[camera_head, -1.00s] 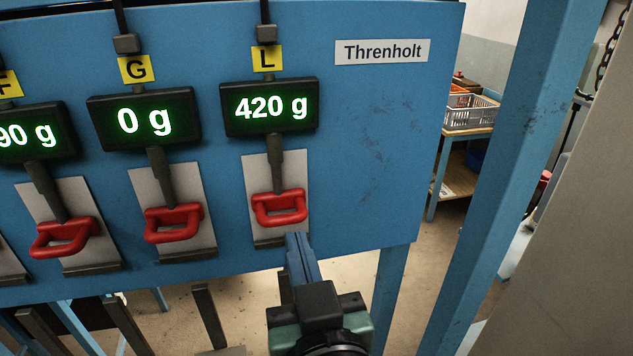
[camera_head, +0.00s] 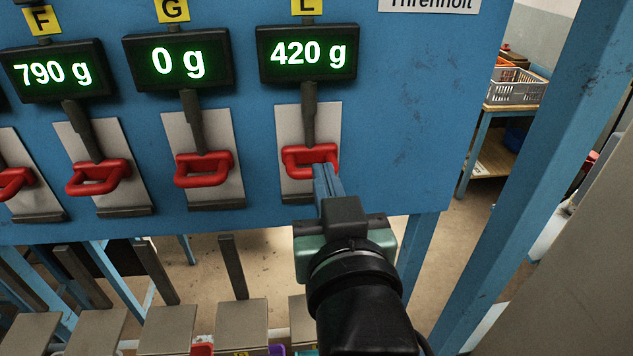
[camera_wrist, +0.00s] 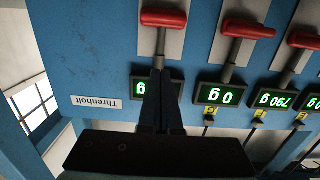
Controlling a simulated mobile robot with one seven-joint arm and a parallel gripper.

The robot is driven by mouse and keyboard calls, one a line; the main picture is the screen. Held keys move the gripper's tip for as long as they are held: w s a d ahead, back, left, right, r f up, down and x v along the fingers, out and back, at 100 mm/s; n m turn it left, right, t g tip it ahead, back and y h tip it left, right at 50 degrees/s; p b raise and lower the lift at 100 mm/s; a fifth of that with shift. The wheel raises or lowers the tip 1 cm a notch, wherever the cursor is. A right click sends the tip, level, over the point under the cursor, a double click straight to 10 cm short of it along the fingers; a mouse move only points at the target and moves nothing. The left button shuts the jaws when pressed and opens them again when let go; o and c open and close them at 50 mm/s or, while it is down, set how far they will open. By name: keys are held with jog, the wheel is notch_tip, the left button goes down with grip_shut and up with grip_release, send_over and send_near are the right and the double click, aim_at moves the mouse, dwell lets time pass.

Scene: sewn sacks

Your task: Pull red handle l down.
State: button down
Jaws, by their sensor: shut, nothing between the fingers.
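Red handle L (camera_head: 300,160) is a red loop on a dark stem, in front of a pale plate under the label L (camera_head: 307,6). Its display (camera_head: 308,53) reads 420 g. My gripper (camera_head: 324,168) is shut and empty, its fingertips overlapping the handle's lower right part in the head view. In the upside-down wrist view, handle L (camera_wrist: 164,18) is at the top, apart from the fingertips (camera_wrist: 158,72) in the picture. The fingers there hide much of the display. I cannot tell whether they touch the handle.
Handle G (camera_head: 204,169), whose display reads 0 g, and handle F (camera_head: 97,177), reading 790 g, hang to the left on the same blue panel (camera_head: 420,120). A blue post (camera_head: 530,170) stands at the right. Grey blocks (camera_head: 240,322) lie below the panel.

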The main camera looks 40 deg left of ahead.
jog(key=w+a+f+p, duration=0.3)
jog(key=w+a+f, duration=0.1)
jog(key=w+a, duration=0.1)
jog(key=shift+a+f, duration=0.3)
jog(key=shift+a, duration=0.25)
jog(key=shift+w, duration=0.1)
notch_tip(320, 180, down, 6)
jog(key=b, duration=0.5)
